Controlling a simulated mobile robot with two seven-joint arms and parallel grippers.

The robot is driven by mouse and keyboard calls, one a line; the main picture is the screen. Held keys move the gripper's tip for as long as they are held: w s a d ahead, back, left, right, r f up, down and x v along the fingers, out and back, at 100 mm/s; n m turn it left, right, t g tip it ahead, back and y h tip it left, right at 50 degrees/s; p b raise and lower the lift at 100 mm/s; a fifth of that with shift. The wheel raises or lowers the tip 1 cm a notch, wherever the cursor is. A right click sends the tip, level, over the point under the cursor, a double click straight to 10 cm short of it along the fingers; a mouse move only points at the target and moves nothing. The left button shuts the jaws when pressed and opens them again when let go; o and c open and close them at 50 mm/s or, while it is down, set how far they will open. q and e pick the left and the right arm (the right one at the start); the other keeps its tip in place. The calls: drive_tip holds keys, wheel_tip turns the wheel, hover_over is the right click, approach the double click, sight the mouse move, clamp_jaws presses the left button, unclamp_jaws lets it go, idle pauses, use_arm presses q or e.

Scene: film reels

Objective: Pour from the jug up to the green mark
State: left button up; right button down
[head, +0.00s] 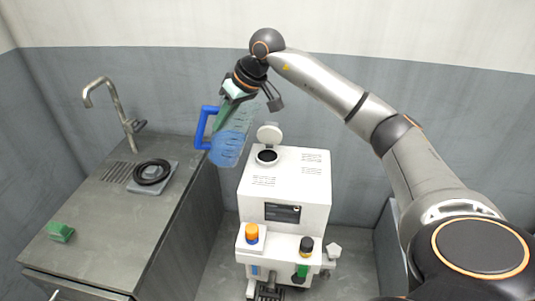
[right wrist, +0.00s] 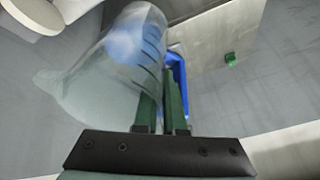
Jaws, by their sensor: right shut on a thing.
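The clear jug (head: 229,136) with a blue handle (head: 202,128) hangs in the air between the counter and the white machine. Blue liquid shows in its lower part, and it looks slightly tilted. My right gripper (head: 222,115) is shut on the jug near its handle side. In the right wrist view the green fingers (right wrist: 162,100) are close together, with the jug body (right wrist: 110,65) at left and the blue handle (right wrist: 178,78) behind. The white machine (head: 285,180) has a dark round opening (head: 267,156) with its cap (head: 270,133) raised. I cannot make out a green mark for certain. My left gripper is out of view.
A grey counter (head: 95,220) at left carries a tap (head: 120,110), a black ring (head: 152,172) on a grey pad and a green block (head: 60,232).

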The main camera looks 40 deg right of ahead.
drive_tip(key=shift+r, duration=0.1)
drive_tip(key=shift+d+f+g+h+p, duration=0.25)
drive_tip(key=shift+f+g+h+p, duration=0.3)
drive_tip(key=shift+h+p, duration=0.75)
drive_tip(key=shift+s+d+f+n+h+p, duration=0.1)
drive_tip(key=shift+f+n+h+p, duration=0.2)
drive_tip(key=shift+p, duration=0.35)
drive_tip(key=shift+f, duration=0.1)
